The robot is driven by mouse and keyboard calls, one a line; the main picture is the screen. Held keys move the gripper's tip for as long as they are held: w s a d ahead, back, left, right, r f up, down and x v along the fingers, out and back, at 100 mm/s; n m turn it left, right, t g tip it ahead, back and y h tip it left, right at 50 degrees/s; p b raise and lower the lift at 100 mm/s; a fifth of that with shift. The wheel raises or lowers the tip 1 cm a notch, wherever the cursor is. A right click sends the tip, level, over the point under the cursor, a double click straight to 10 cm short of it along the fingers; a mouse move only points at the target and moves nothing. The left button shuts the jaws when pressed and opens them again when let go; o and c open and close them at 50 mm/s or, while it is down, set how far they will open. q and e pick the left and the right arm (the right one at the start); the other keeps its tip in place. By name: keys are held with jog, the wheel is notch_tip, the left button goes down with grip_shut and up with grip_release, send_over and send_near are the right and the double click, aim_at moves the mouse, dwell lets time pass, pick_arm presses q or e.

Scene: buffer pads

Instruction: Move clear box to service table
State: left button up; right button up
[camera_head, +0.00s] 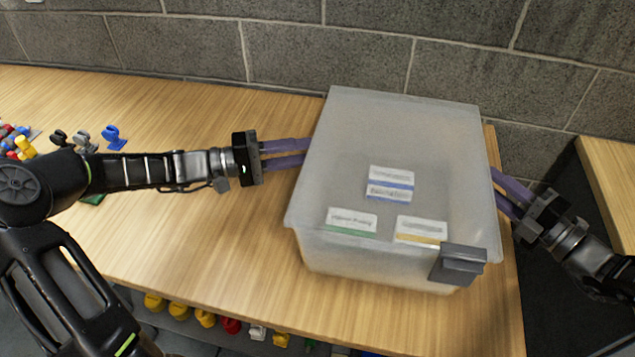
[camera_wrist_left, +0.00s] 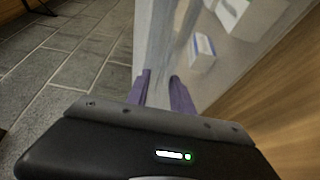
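The clear box (camera_head: 345,130) is a large, cloudy see-through bin with several white labels and a grey latch at its front right corner. It stands on or just above the wooden table; I cannot tell which. My left gripper (camera_head: 308,152) is at the box's left side, its two purple fingers apart and their tips at the wall. In the left wrist view, the fingers (camera_wrist_left: 161,85) are spread, with the box wall (camera_wrist_left: 225,70) right beyond them. My right gripper (camera_head: 494,186) is at the right side, fingers apart, tips partly hidden by the box.
The wooden table (camera_head: 200,230) holds small coloured parts (camera_head: 20,140) and a blue piece (camera_head: 115,138) at the left. Yellow and red items (camera_head: 205,318) show below its front edge. Another wooden surface (camera_head: 612,175) is at the far right, across a dark gap. A grey block wall stands behind.

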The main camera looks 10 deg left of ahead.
pick_arm(q)
jog(key=v, duration=0.8)
pick_arm(e)
jog(key=shift+a, duration=0.1)
jog(key=shift+s, duration=0.1)
dwell(0.3)
jog(key=v, duration=1.2)
dwell(0.4)
